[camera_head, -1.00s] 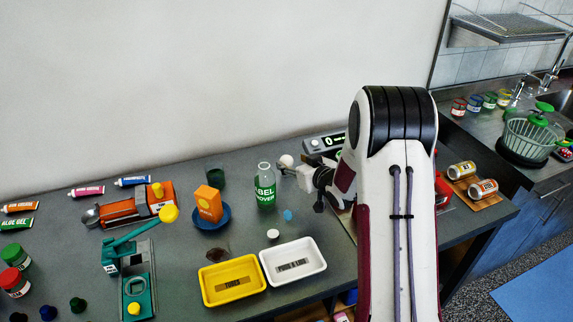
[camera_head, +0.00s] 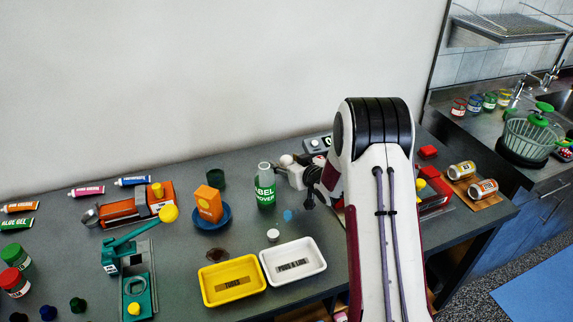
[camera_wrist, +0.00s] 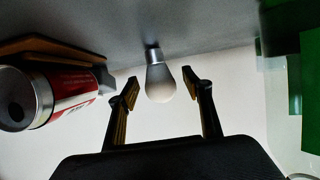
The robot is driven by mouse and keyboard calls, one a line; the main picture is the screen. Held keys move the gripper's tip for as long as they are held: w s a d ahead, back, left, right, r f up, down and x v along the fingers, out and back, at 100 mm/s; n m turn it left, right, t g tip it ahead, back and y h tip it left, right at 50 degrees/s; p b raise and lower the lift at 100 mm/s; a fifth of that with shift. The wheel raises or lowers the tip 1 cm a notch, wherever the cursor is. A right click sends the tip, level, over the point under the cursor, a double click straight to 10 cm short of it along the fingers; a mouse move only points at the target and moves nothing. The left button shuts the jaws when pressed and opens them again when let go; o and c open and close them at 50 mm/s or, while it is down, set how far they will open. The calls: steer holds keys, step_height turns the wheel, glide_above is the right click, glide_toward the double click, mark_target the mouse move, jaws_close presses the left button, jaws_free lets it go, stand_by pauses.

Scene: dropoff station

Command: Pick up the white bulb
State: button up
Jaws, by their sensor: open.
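The white bulb (camera_wrist: 159,82) has a pale round globe and a grey metal base. In the wrist view, which looks upside down, its base meets the grey counter (camera_wrist: 215,25). My gripper (camera_wrist: 161,84) is open, with one finger on each side of the bulb's globe. Gaps show between the globe and both fingertips, and I cannot tell the exact depth. In the head view the bulb (camera_head: 286,160) shows as a small white ball at my gripper (camera_head: 283,171), just right of the green label remover bottle. Its lower part is hidden there.
The green bottle (camera_head: 265,188) stands close to the left of my gripper. A red can (camera_wrist: 65,95) is in the wrist view's left. A white tray (camera_head: 322,254) and yellow tray (camera_head: 259,274) lie in front. A grey device with a display (camera_head: 317,145) stands behind.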

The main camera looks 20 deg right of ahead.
mark_target(287, 156)
steer(key=c, duration=1)
steer(key=shift+r, duration=5)
